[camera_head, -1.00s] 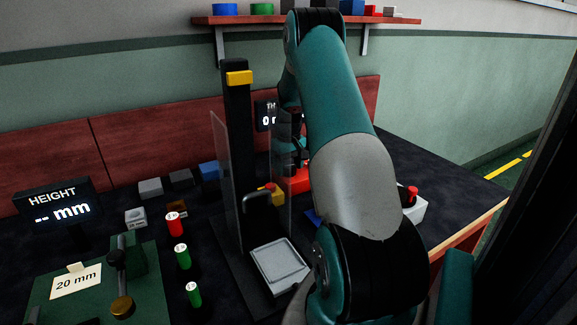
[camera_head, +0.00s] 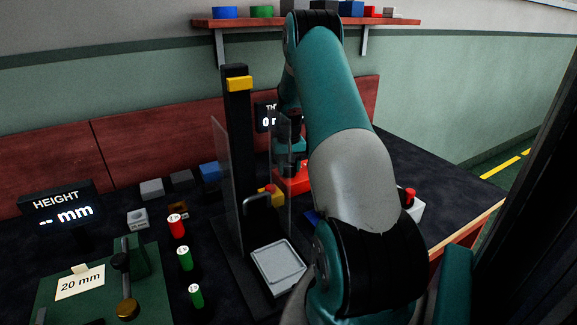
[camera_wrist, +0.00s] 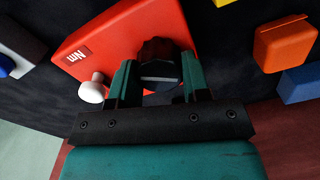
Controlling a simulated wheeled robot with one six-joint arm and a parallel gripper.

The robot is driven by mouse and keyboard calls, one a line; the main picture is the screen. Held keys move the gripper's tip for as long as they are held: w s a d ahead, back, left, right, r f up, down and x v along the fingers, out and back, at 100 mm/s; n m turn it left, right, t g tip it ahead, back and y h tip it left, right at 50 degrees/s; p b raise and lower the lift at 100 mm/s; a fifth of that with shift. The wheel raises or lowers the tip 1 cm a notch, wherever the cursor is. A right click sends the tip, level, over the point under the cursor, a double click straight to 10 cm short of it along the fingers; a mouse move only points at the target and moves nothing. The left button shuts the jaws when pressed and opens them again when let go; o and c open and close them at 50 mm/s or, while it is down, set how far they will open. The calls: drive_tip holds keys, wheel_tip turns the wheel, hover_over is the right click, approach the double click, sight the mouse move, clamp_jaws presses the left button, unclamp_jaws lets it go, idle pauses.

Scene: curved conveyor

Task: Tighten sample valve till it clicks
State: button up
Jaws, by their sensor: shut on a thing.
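A red block (camera_wrist: 112,45) with an "Nm" label carries a dark, ridged knob (camera_wrist: 157,48), which looks like the sample valve. In the wrist view, my gripper (camera_wrist: 157,76) has its two teal fingers on either side of the knob and is shut on it. A pale round-ended peg (camera_wrist: 92,90) sticks out of the block beside the left finger. In the head view the red block (camera_head: 294,182) shows partly behind a clear panel and my arm. My gripper (camera_head: 288,150) is above it there, mostly hidden.
A black post (camera_head: 238,140) with clear side panels and a tray (camera_head: 278,266) stands left of my arm. A partly hidden display (camera_head: 265,117) is behind it. Red and green cylinders stand further left. A red-topped button box (camera_head: 415,207) is at right.

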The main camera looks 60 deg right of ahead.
drive_tip(key=o, duration=0.9)
drive_tip(key=shift+o, duration=0.2)
drive_tip(key=shift+r, duration=0.15)
wheel_tip(320, 180, up, 17)
drive_tip(key=shift+r, duration=0.1)
